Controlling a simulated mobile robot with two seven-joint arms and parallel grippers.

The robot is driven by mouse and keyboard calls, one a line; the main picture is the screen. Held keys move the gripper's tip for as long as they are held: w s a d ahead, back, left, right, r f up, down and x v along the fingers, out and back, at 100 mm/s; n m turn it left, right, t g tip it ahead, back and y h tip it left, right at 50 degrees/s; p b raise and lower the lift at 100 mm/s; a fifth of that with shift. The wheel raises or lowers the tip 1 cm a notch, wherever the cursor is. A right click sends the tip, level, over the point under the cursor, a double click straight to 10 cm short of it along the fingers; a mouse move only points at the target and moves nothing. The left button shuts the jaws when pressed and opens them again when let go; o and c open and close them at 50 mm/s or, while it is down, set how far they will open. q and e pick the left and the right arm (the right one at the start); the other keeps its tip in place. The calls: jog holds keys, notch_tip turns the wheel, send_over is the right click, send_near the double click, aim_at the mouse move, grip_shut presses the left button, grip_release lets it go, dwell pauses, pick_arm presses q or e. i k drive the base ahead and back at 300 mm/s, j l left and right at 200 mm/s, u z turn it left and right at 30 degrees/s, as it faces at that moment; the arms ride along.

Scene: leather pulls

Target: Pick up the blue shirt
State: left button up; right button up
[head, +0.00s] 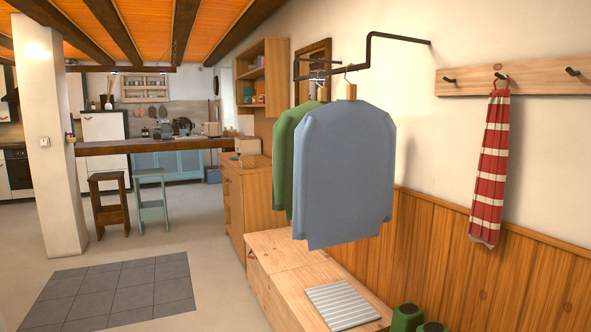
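The blue shirt (345,175) hangs on a hanger from a dark metal wall rail (368,52), right of the picture's middle. Its hanger hook shows at the rail, above a wooden piece. A green shirt (284,160) hangs behind it on the left, partly hidden by the blue one. Neither of my grippers shows in the head view.
A wooden bench (276,262) with a striped grey mat (342,306) stands below the shirts. Green boots (407,317) stand at the bottom right. A red striped scarf (491,165) hangs from a peg board (530,77). The floor at left is open around dark tiles (115,290).

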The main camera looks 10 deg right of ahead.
aim_at(344, 165)
jog(key=i+j+u, duration=0.1)
jog(key=i+u, duration=0.35)
jog(key=i, duration=0.85)
jog(key=i+j+z, duration=0.1)
jog(key=i+z, duration=0.4)
jog(key=i+j+z, duration=0.3)
jog(key=z, duration=0.2)
jog(key=i+j+z, duration=0.15)
jog(key=z, duration=0.2)
jog(key=i+j+z, duration=0.2)
jog(key=z, duration=0.2)
jog(key=i+j+z, duration=0.1)
jog(key=j+z, duration=0.25)
jog(key=l, duration=0.05)
